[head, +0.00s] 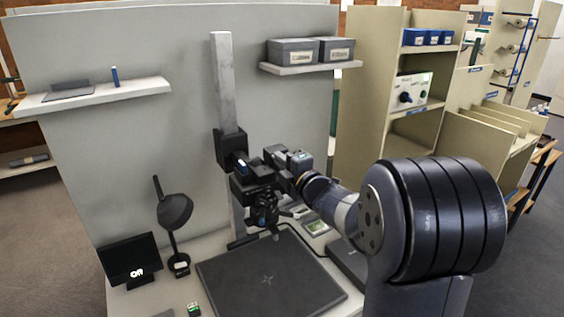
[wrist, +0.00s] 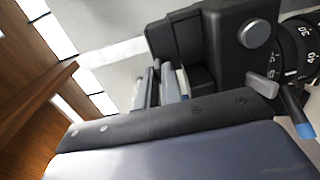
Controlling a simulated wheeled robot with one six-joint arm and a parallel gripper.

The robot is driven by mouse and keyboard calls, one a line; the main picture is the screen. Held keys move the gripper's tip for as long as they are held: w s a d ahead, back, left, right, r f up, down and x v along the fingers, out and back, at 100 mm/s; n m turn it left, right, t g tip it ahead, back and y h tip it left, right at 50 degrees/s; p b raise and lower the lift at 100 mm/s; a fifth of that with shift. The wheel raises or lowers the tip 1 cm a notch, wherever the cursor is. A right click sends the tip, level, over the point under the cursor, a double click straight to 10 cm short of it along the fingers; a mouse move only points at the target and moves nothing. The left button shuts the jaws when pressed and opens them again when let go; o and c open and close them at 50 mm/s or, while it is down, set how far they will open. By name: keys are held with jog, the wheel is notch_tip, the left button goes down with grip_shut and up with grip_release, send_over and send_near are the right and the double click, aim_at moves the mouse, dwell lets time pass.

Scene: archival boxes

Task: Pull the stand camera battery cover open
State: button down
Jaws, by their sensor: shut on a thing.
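The stand camera (head: 249,186) is a black body on the pale upright column of the copy stand, above the dark baseboard (head: 268,275). In the wrist view the camera (wrist: 226,45) fills the upper right, with a round silver button and a numbered lens ring beside it. My gripper (head: 277,172) is at the camera's right side in the head view. Its fingers (wrist: 166,86) show in the wrist view close together against the camera's edge, shut on a part there. The battery cover is mostly hidden between the fingers, and how far it stands open cannot be told.
A black desk lamp (head: 174,212) and a small dark screen (head: 130,262) stand left of the baseboard. A wall shelf (head: 95,95) is at left, and grey boxes (head: 291,51) sit on another above. Beige shelving (head: 370,90) stands to the right.

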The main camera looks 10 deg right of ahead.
jog(key=shift+r, duration=0.1)
jog(key=w+d+m+p, duration=0.1)
jog(key=d+m+p, duration=0.3)
jog(key=m, duration=0.6)
jog(key=w+d+r+m+p, duration=0.1)
jog(key=d+m+p, duration=0.3)
jog(key=m, duration=0.6)
jog(key=shift+w+r+m+p, duration=0.25)
jog(key=shift+m+p, duration=0.15)
jog(key=shift+p, duration=1)
jog(key=shift+f, duration=0.1)
jog(key=c, duration=1.6)
grip_release()
jog(key=shift+o, duration=0.2)
jog(key=shift+s, duration=0.1)
